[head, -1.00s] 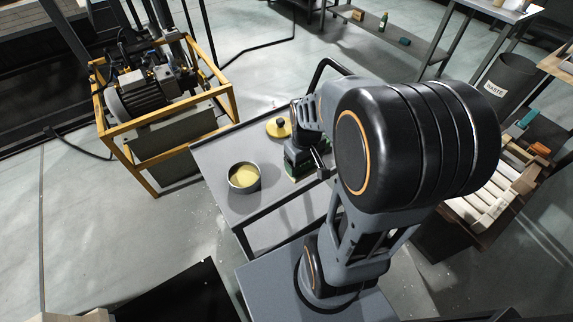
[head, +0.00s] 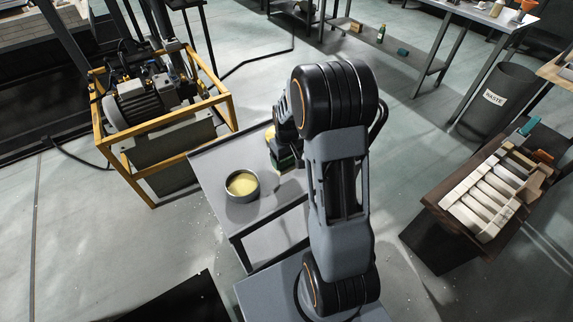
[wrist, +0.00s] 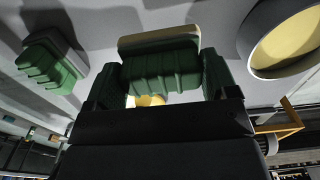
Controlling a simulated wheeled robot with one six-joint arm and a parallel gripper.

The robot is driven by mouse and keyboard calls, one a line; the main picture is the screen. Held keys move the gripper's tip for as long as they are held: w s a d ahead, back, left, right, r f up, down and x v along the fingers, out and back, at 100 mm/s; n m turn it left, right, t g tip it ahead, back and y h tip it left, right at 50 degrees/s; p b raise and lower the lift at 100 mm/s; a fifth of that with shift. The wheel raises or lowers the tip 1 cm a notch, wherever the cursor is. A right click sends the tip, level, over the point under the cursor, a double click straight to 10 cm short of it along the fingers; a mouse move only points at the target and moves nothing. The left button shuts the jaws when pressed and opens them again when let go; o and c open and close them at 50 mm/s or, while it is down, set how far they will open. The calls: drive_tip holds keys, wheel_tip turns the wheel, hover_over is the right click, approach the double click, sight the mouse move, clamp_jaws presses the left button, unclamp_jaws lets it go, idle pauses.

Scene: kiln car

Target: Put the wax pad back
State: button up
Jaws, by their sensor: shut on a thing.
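My gripper (wrist: 162,85) is shut on a green ribbed block with a pale cream face, which looks like the wax pad (wrist: 160,65). It sits between the two dark green finger pads. A second, similar green block (wrist: 50,62) stands apart from it, at the left of the wrist view. In the head view my gripper (head: 284,148) is over the far right part of the grey cart top, and a green block (head: 284,162) shows just below it. I cannot tell which of the two blocks that is, or whether the held one touches the cart.
A round tin of yellow wax (head: 242,184) stands on the grey cart (head: 215,163), also in the wrist view (wrist: 290,45). A yellow lid (head: 270,133) is mostly hidden behind my gripper. A yellow-framed pump (head: 150,110) stands left, a crate of white bars (head: 480,200) right.

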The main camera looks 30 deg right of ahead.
sight(286, 164)
drive_tip(key=shift+w+f+b, duration=0.15)
drive_tip(key=shift+f+b, duration=0.2)
drive_tip(key=shift+f, duration=1.35)
drive_tip(key=shift+f, duration=0.2)
drive_tip(key=o, duration=1)
drive_tip(key=shift+o, duration=0.2)
drive_tip(key=shift+r, duration=0.15)
